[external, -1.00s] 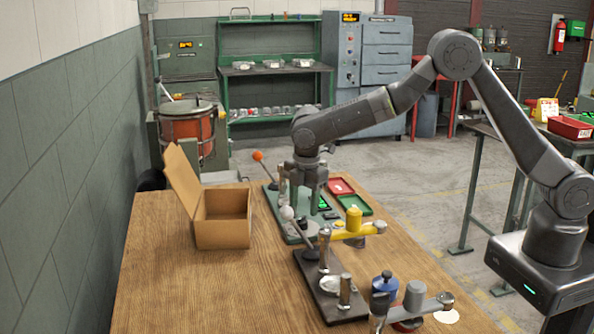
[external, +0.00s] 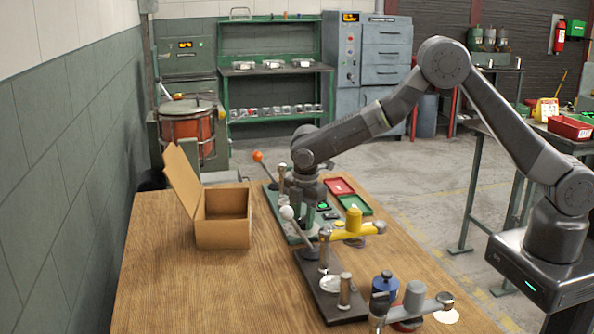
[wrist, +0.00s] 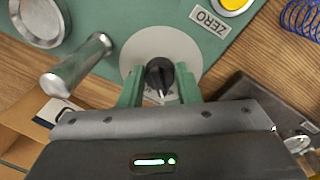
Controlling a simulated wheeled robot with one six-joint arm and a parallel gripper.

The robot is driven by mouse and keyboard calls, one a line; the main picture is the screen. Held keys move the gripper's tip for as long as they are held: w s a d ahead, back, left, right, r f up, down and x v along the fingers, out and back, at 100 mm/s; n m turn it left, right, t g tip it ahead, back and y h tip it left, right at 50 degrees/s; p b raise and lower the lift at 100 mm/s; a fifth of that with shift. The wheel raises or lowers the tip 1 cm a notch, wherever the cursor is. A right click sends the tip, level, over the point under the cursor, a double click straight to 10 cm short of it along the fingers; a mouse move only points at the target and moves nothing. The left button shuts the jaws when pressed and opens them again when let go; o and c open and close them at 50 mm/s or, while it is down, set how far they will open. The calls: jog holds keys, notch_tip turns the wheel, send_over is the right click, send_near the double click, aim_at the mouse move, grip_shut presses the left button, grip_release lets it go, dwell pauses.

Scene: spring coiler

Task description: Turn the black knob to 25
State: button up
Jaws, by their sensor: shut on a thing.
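The black knob (wrist: 158,72) sits on a pale round dial (wrist: 140,45) in the wrist view. A white pointer line on it faces the bottom of the picture, toward my gripper. The dial's figures are partly covered and too small to read. My gripper (wrist: 160,84) has its two green fingers on either side of the knob and is shut on it. In the external view my gripper (external: 307,212) is low over the green base plate (external: 276,202), and the knob is hidden behind it.
Levers with an orange ball (external: 258,156) and a white ball (external: 287,212) stand nearby. A yellow arm (external: 353,228) is at right, an open cardboard box (external: 222,232) at left.

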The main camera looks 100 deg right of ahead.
aim_at(300, 219)
jog(key=shift+m, duration=0.3)
jog(key=m+b, duration=0.2)
jog(key=m, duration=0.1)
jog(key=shift+m, duration=0.3)
jog(key=m+b, duration=0.1)
jog(key=m, duration=0.3)
jog(key=shift+w+a+b, duration=0.1)
jog(key=shift+b, duration=0.3)
jog(key=m, duration=0.5)
jog(key=shift+w+g+b, duration=0.1)
jog(key=shift+g+b, duration=0.2)
jog(key=shift+b, duration=0.1)
jog(key=m, duration=0.4)
jog(key=shift+r+m, duration=0.1)
jog(key=shift+m, duration=0.3)
jog(key=o, duration=1)
jog(key=r, duration=0.4)
jog(key=r+b, duration=0.1)
jog(key=r, duration=0.8)
jog(key=shift+w+a+r, duration=0.3)
jog(key=shift+w+r, duration=0.05)
